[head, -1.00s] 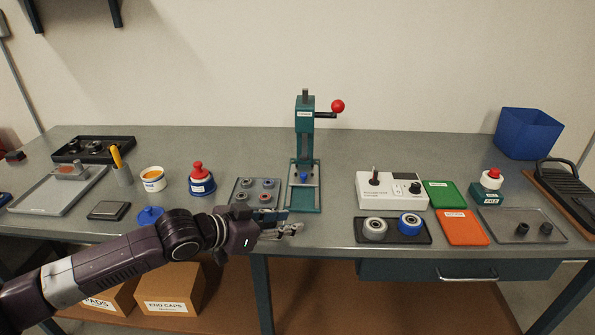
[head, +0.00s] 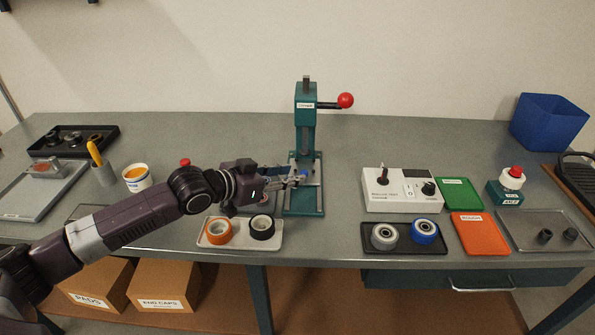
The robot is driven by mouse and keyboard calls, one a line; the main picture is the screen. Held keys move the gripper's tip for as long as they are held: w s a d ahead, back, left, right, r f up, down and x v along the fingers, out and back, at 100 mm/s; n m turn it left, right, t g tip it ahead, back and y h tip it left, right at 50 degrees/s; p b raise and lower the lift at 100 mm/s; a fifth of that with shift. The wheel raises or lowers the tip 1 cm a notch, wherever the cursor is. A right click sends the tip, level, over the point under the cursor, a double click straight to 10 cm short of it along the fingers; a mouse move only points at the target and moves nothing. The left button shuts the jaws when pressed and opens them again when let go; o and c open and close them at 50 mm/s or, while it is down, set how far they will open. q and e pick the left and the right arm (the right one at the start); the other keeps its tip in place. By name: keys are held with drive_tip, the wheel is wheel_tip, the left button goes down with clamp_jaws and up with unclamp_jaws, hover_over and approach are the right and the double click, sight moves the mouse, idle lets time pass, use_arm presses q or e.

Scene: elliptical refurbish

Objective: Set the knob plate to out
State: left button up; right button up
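The green press (head: 306,118) stands at the middle of the bench, with a red ball on its side lever (head: 345,100). At its foot is a base plate (head: 305,208) with a small blue piece (head: 306,173), partly hidden by my gripper; I take this to be the knob plate. Whether it is in or out cannot be told. My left gripper (head: 298,178) is over the press base, its fingertips at the blue piece. Whether the fingers touch or grip it is unclear. My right gripper is not in view.
A white tray (head: 273,243) with an orange and a black wheel lies below my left forearm. Right of the press stand a white tester box (head: 400,204), a dark tray (head: 380,248) with two wheels, and green (head: 461,194) and orange (head: 478,233) trays. Bench between press and tester is clear.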

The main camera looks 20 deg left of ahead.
use_arm(q)
drive_tip(key=x, duration=0.2)
drive_tip(key=shift+w+f, duration=0.2)
drive_tip(key=shift+w, duration=0.15)
drive_tip(key=shift+w+d+f, duration=0.15)
drive_tip(key=shift+w+d, duration=0.05)
drive_tip(key=shift+w, duration=0.15)
drive_tip(key=c, duration=0.7)
clamp_jaws()
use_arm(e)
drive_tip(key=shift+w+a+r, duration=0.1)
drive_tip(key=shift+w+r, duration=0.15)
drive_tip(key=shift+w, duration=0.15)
